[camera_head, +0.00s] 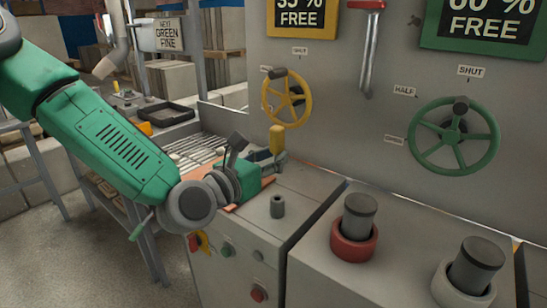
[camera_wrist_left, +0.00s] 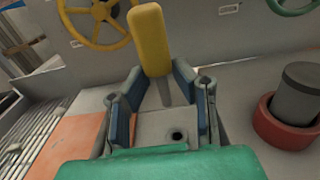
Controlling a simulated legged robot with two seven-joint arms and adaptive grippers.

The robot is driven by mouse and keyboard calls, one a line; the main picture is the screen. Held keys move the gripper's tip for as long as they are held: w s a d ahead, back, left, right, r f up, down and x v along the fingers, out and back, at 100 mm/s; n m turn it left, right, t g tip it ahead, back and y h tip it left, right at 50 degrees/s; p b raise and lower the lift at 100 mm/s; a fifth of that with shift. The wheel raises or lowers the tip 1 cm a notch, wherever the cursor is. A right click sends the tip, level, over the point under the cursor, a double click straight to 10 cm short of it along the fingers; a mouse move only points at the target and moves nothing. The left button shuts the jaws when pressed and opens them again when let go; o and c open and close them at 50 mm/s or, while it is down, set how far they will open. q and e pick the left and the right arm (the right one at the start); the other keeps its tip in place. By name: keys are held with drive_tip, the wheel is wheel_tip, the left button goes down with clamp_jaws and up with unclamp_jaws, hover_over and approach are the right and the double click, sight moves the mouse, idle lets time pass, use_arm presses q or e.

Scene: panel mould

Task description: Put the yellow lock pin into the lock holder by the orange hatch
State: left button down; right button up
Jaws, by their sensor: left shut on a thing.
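My left gripper (camera_head: 268,160) is shut on the yellow lock pin (camera_head: 277,138), which stands roughly upright above the grey cabinet top. In the left wrist view the pin (camera_wrist_left: 149,38) has a yellow grip and a grey shank between the blue finger pads (camera_wrist_left: 160,85). A small dark hole (camera_wrist_left: 177,135) shows in the grey surface nearer the camera. The orange hatch (camera_wrist_left: 72,142) lies to the left of the gripper. My right gripper is not in view.
A yellow handwheel (camera_head: 286,99) and a green handwheel (camera_head: 455,136) are on the wall panel behind. Grey cylinders in a red collar (camera_head: 354,245) and a pale collar (camera_head: 463,292) stand to the right. A black tray (camera_head: 165,114) sits at the back left.

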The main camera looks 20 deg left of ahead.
sight(273, 201)
use_arm(q)
drive_tip(key=shift+d+f+b, duration=0.1)
drive_tip(key=shift+f+b, duration=1)
drive_tip(key=shift+f, duration=0.05)
drive_tip(key=shift+f+b, duration=1.45)
drive_tip(key=shift+f, duration=0.25)
drive_tip(key=shift+s+b, duration=0.1)
drive_tip(key=shift+b, duration=0.35)
drive_tip(key=shift+f+b, duration=1.7)
drive_tip(key=shift+f, duration=0.15)
drive_tip(key=shift+s+f+b, duration=0.15)
drive_tip(key=shift+f+b, duration=0.35)
drive_tip(key=shift+f, duration=0.05)
drive_tip(key=c, duration=1.2)
unclamp_jaws()
drive_tip(key=shift+r, duration=0.1)
